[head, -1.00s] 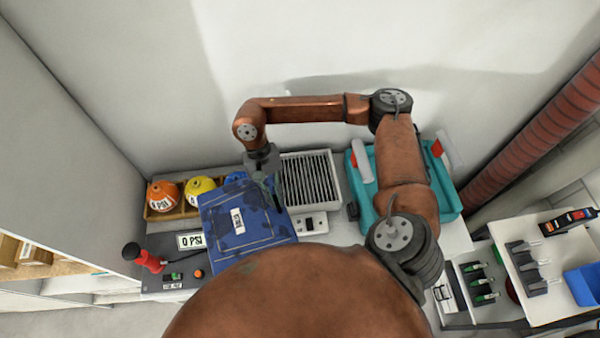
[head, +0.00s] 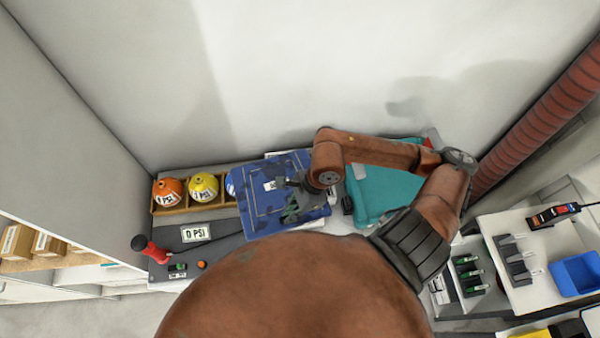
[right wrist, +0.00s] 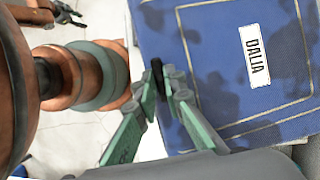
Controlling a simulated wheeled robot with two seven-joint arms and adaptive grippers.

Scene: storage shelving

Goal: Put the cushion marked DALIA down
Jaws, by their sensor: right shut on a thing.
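The DALIA cushion (head: 262,212) is a flat blue square with darker patches, a pale border line and a white label. In the head view it hangs over the middle of the bench. My right gripper (head: 297,198) is at its right part in that view. In the right wrist view, the green fingers of my right gripper (right wrist: 163,78) are shut at the edge of the cushion (right wrist: 215,65), whose DALIA label reads clearly. The cushion hides the bench beneath, so its height above it is unclear.
Orange (head: 168,192) and yellow (head: 203,187) balls sit in a wooden tray at the left. A red-handled lever (head: 152,250) and a gauge plate (head: 196,232) stand in front. A teal case (head: 385,193) lies right of the cushion. A wall closes off the back.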

